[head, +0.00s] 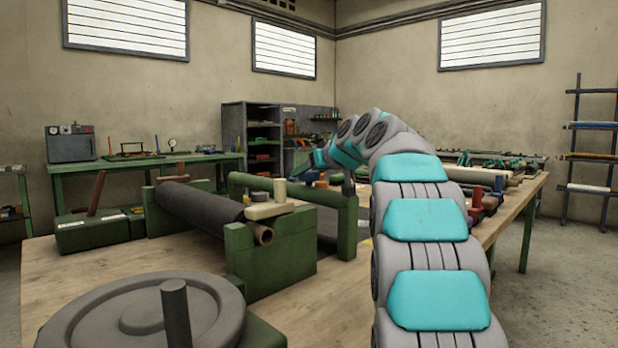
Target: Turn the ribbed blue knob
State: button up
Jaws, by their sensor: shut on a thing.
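My arm rises at the right of the head view and bends over to the left. My gripper (303,168) is small and far off at its end, above the far part of the green-framed machine. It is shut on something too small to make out. I cannot pick out a ribbed blue knob. An orange-brown round part (321,182) and a dark upright part (348,184) show just below the arm's end.
A green roller stand (270,262) with a dark sheet roll (196,207) stands on the wooden table (333,305). A large grey handwheel (140,318) is at the front left. A cream block (268,210) and a green frame bar (300,190) stand near the gripper.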

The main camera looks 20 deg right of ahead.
jog(key=m+h+p, duration=0.2)
jog(key=h+p, duration=0.1)
jog(key=shift+a+r+m, duration=0.1)
jog(key=shift+r+m, duration=0.2)
jog(key=shift+r, duration=0.05)
jog(key=m+h+p, duration=0.2)
jog(key=shift+f+g+p, duration=0.15)
jog(key=shift+g+p, duration=0.15)
jog(key=shift+p, duration=0.1)
jog(key=shift+f+m+g+h+p, duration=0.2)
jog(key=shift+m+g+h+p, duration=0.2)
jog(key=shift+m+h, duration=0.4)
jog(key=shift+h, duration=0.3)
jog(key=o, duration=1.4)
jog(key=shift+c, duration=0.2)
jog(key=shift+s, duration=0.1)
jog(key=b+v, duration=0.1)
jog(key=v, duration=0.6)
jog(key=shift+s, duration=0.25)
jog(key=shift+r, duration=0.15)
